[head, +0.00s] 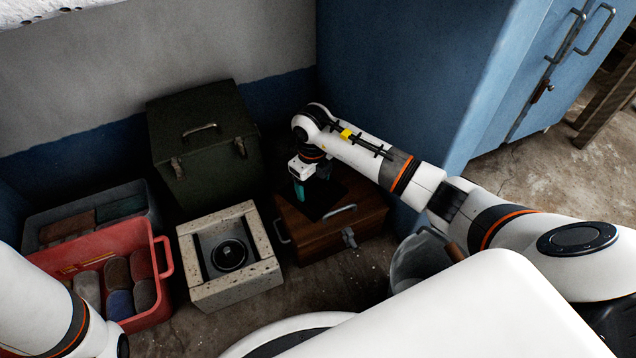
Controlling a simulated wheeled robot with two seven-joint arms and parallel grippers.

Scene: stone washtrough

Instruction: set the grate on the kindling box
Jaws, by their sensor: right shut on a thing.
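The kindling box looks to be the brown wooden box (345,222) with metal handles and a latch, on the floor near the middle. A dark flat plate, which I take for the grate (327,207), lies over the top of this box. My right gripper (300,194) points down at the plate's left part and is shut on it. The fingertips are small and dark here, and I cannot tell whether the plate touches the lid or hovers just above it. My left arm shows at the lower left, but its gripper is out of view.
A pale stone block (262,272) with a round black fitting stands left of the box. A dark green chest (205,140) is behind it. A red crate (150,245) and a grey bin (150,203) hold rolled cloths. A metal bucket (412,262) and blue cabinet (420,90) are right.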

